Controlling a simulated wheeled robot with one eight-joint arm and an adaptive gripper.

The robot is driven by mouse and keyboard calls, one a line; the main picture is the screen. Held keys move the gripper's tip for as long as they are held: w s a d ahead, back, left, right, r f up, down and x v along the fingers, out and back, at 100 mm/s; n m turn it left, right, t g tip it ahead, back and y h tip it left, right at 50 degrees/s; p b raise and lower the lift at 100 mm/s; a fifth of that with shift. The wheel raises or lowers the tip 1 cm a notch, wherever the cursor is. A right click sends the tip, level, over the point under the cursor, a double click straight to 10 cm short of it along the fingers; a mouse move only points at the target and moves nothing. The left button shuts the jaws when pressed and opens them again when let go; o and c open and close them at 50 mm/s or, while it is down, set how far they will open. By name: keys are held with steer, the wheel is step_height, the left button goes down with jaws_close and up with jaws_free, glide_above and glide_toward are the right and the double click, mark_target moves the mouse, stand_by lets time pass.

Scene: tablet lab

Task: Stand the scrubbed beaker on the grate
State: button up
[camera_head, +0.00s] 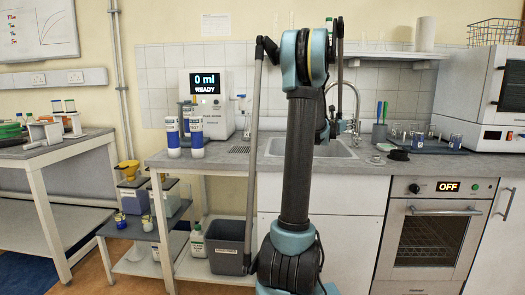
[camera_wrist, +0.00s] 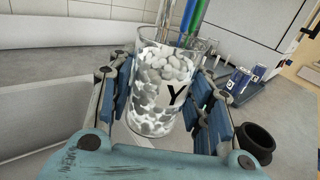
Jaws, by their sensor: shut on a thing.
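My gripper (camera_wrist: 165,105) is shut on a clear glass beaker (camera_wrist: 152,128) in the wrist view, with a blue-padded finger on each side. The beaker looks roughly upright, is full of white tablet-like lumps and bears a black Y mark. What its base rests on, if anything, is hidden. In the head view my arm hides the gripper and the beaker. A small dark grate (camera_head: 239,149) lies on the counter beside the white dispenser (camera_head: 207,110), whose screen reads 0 ml READY.
The sink (camera_head: 320,150) is behind my arm. To its right are a black round piece (camera_head: 398,155) and a dark tray (camera_head: 425,147) with glassware. Blue and green sticks (camera_wrist: 190,28) rise behind the beaker. White-blue bottles (camera_head: 172,135) stand left of the grate.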

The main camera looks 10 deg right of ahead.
steer(key=shift+w+d, duration=0.15)
steer(key=shift+s+d, duration=0.2)
steer(key=shift+d, duration=0.3)
steer(key=w+a+f+n+t+y, duration=0.15)
steer(key=a+n+t+y, duration=0.35)
steer(key=a, duration=0.6)
steer(key=w+a+f+n+y, duration=0.1)
steer(key=a+f+n+y, duration=0.15)
steer(key=a+y, duration=0.55)
steer(key=w+a+f+n+t+y, duration=0.1)
steer(key=a+n+t+y, duration=0.3)
steer(key=a, duration=0.9)
steer(key=s+a+n+g+y, duration=0.1)
steer(key=a+y, duration=0.1)
steer(key=a, duration=0.1)
steer(key=s+a+n+y, duration=0.2)
steer(key=a, duration=0.2)
steer(key=s+a+f+n+g+y, duration=0.1)
steer(key=s+a+n, duration=0.1)
steer(key=a, duration=0.2)
steer(key=shift+s+a+f+g+y, duration=0.1)
steer(key=shift+g+y, duration=0.2)
steer(key=shift+y, duration=0.1)
steer(key=shift+a, duration=0.35)
steer(key=x, duration=1.7)
steer(key=shift+a, duration=0.2)
steer(key=shift+w+a+f, duration=0.15)
steer(key=shift+w+f, duration=0.1)
steer(key=shift+f, duration=1.6)
